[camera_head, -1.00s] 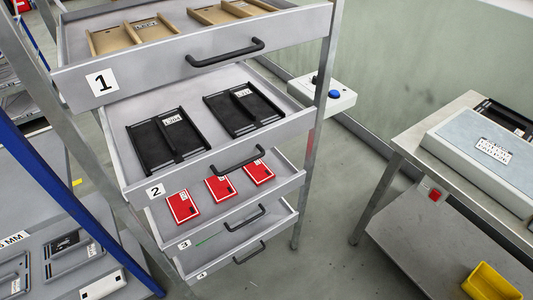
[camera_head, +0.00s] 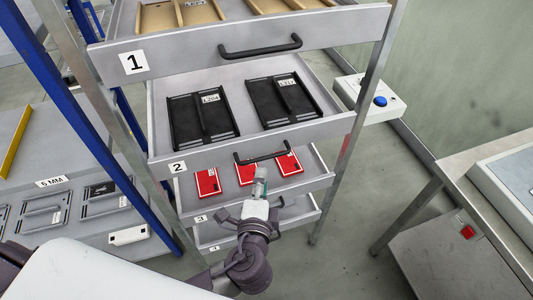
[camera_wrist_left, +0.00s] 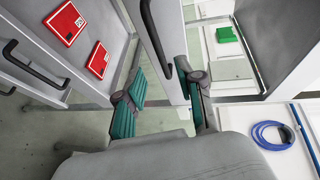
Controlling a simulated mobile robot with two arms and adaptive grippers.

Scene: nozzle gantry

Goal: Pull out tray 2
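Tray 2 (camera_head: 215,157) is a grey drawer with a "2" label in the head view, holding two black fixtures (camera_head: 203,117). Its black bar handle (camera_head: 262,154) is on the front panel. My left gripper (camera_head: 260,180) is just below this handle, in front of the red pieces of tray 3. In the left wrist view, its green-padded fingers (camera_wrist_left: 158,105) are apart with nothing held between them. A grey panel with a black handle (camera_wrist_left: 154,38), which appears to be tray 2's, lies just beyond the fingers. I cannot tell whether they touch it. My right gripper is not in view.
Tray 1 (camera_head: 185,59) is above; tray 3 (camera_head: 310,184) with red pieces (camera_head: 246,172) is below. A metal rack post (camera_head: 352,150) stands at the right. A box with a blue button (camera_head: 381,101) and a table (camera_head: 455,178) are further right. Open floor lies between.

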